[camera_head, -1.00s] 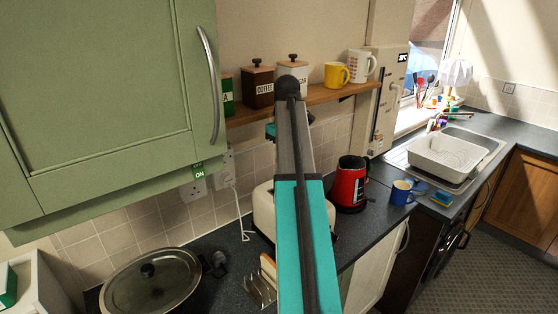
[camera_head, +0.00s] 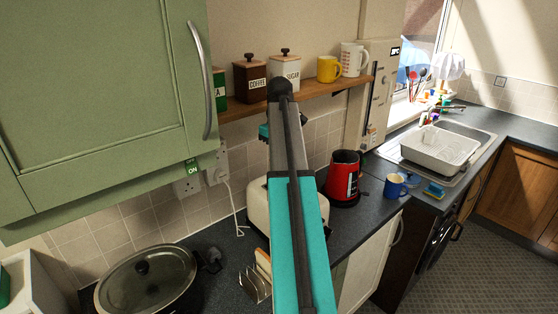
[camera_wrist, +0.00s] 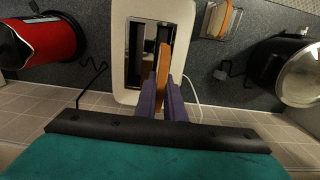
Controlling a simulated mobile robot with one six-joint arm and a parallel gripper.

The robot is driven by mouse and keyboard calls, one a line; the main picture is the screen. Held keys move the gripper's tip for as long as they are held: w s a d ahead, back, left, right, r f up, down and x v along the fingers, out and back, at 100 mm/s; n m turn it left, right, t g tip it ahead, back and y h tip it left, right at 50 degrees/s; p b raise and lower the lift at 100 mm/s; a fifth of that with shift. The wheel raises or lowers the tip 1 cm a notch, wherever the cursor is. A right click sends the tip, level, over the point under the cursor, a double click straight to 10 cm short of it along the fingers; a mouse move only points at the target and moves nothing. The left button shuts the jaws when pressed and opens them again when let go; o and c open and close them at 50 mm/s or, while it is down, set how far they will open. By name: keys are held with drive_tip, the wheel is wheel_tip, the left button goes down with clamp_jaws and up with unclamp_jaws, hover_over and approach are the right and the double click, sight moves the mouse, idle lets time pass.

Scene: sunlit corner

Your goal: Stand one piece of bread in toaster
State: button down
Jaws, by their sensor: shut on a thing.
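The cream toaster (camera_wrist: 121,60) lies under my gripper in the wrist view, its dark slots facing the camera. In the head view the toaster (camera_head: 257,212) is partly hidden behind my arm. My gripper (camera_wrist: 163,98) is shut on a piece of bread (camera_wrist: 163,66), seen edge-on. The bread overlaps the right-hand slot side of the toaster; I cannot tell whether its lower edge is inside the slot or above it. Another piece of bread (camera_wrist: 224,20) stands in a metal toast rack (camera_wrist: 210,22) beside the toaster. The gripper's fingers are hidden in the head view.
A red kettle (camera_head: 343,178) and a blue mug (camera_head: 395,185) stand right of the toaster. A lidded pan (camera_head: 148,280) is at the left. A wooden shelf (camera_head: 318,93) with canisters and mugs runs above. A green cupboard (camera_head: 100,110) overhangs the left counter.

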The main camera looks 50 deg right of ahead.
drive_tip(key=shift+f+b, duration=0.9)
drive_tip(key=shift+f, duration=2.75)
drive_tip(key=c, duration=1.8)
unclamp_jaws()
drive_tip(key=shift+o, duration=0.2)
drive_tip(key=shift+r+b, duration=1.55)
drive_tip(key=shift+r, duration=2.6)
wheel_tip(320, 180, up, 6)
drive_tip(key=p, duration=0.5)
drive_tip(key=shift+f, duration=0.25)
